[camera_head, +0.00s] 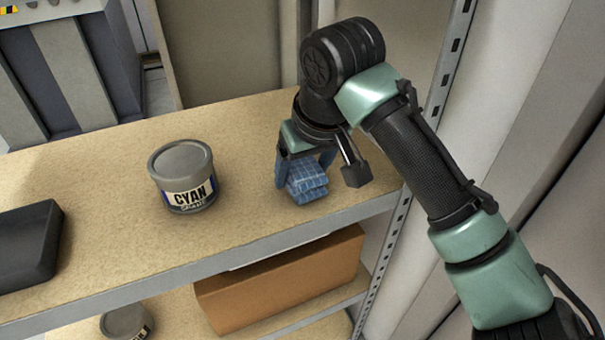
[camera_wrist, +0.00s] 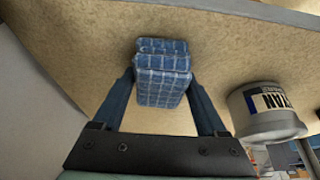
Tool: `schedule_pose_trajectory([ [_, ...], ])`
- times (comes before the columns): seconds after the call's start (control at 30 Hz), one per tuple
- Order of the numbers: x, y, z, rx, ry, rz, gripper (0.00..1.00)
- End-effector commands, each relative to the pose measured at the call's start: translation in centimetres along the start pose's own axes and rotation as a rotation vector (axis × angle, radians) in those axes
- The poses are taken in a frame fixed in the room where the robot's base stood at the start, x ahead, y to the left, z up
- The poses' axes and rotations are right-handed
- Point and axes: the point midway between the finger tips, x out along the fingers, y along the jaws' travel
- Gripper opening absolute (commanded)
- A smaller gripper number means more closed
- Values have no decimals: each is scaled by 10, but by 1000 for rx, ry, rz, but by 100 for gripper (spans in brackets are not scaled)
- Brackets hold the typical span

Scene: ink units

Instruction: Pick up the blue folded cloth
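The blue folded cloth (camera_head: 307,184) has a pale grid pattern and lies in a small stack near the front right of the upper shelf. In the wrist view the cloth (camera_wrist: 162,75) is between the fingertips of my gripper (camera_wrist: 162,82). My gripper (camera_head: 304,167) points down at it in the head view, with one blue finger on each side. The fingers are spread wide and their tips are very close to the cloth's sides. I cannot make out firm contact on both sides, and the cloth appears to rest on the shelf.
A grey can labelled CYAN (camera_head: 184,177) stands left of the cloth; it also shows in the wrist view (camera_wrist: 264,112). A dark tray (camera_head: 28,245) sits at the far left. A metal upright (camera_head: 440,85) is close on the right. A cardboard box (camera_head: 285,283) is on the shelf below.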

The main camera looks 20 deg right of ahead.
Motion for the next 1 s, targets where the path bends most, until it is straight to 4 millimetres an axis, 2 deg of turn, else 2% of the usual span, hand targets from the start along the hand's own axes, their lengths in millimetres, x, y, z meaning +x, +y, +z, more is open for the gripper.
schedule_pose_trajectory([
  [0.03,0,0,0,0,0,0,64],
  [0.3,0,0,0,0,0,0,15],
  [0.33,0,0,0,0,1,0,14],
  [0.37,0,0,0,0,1,0,5],
  [0.67,-5,0,-2,0,1,0,5],
  [0.77,-14,0,-6,0,1,0,5],
  [0.9,-38,-1,-17,-1,3,-1,5],
  [1.0,-40,0,4,1,1,-3,5],
])
